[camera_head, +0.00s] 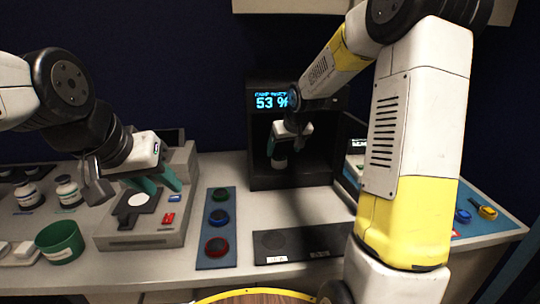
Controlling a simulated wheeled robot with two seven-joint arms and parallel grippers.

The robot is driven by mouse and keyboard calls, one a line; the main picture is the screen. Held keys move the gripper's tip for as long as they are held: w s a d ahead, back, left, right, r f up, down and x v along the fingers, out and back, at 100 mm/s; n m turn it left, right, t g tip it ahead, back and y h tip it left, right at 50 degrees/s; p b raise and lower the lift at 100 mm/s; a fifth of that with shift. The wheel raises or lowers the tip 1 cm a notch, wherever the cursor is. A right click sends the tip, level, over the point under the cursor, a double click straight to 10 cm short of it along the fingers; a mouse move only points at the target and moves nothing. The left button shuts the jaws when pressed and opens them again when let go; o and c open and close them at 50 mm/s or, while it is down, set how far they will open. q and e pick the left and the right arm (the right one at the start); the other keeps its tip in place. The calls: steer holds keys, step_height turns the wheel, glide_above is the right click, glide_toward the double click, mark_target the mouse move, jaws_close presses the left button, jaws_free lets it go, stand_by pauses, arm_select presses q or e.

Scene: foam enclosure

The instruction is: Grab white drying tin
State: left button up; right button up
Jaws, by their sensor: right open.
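My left gripper (160,183), with teal fingers spread apart, is over the grey benchtop device (150,236) on the left. A flat white round piece (137,199) lies on that device's dark plate, beside the fingers; I cannot tell whether it is a tin. My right gripper (286,150) is open, at the front of the black cabinet (258,178) with a lit "53 %" display. A small whitish object (279,163) shows just below the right gripper, inside the cabinet opening. It may be the white drying tin, but it is small and partly hidden by the gripper.
A green cup (60,241) and labelled bottles (68,192) stand at the left. A blue panel (216,255) with round buttons and a dark flat pad (290,243) lie at the front centre. My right arm hides much of the right side. A yellow button (487,212) is at the right.

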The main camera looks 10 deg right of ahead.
mark_target(281, 158)
steer(key=shift+w+a+f, duration=0.1)
steer(key=shift+w+f, duration=0.25)
steer(key=x, duration=0.7)
steer(key=c, duration=1.5)
steer(key=shift+r, duration=0.1)
